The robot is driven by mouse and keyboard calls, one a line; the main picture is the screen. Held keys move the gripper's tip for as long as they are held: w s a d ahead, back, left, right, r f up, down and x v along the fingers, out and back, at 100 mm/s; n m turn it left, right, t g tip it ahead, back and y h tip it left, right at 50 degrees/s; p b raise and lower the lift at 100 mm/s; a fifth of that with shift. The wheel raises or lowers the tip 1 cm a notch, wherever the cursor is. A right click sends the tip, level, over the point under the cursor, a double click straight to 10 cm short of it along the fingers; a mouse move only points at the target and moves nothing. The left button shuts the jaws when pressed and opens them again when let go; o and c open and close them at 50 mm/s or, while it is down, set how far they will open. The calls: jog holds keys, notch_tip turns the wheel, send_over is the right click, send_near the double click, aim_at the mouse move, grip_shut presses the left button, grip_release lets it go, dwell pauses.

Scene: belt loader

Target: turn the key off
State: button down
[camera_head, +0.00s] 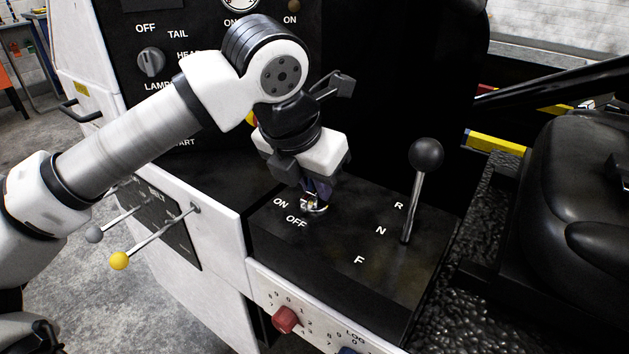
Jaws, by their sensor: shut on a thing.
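My gripper (316,192) points down over the black console top (340,262), just right of the white ON and OFF labels. It is shut on the key (313,205) at the key switch. A small bright metal part of the key and switch shows below the fingertips. The fingers cover most of the key, so I cannot tell which label it is turned to.
A gear lever with a black knob (426,155) stands right of my gripper, beside the R, N, F marks. A lamp knob (151,62) is on the upright panel behind. Levers with grey (94,233) and yellow (120,261) knobs stick out at left. A black seat (575,190) is at right.

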jog(key=c, duration=1.4)
grip_release()
jog(key=p+v, duration=0.1)
jog(key=v, duration=1.3)
jog(key=shift+f, duration=0.1)
jog(key=shift+s+d, duration=0.1)
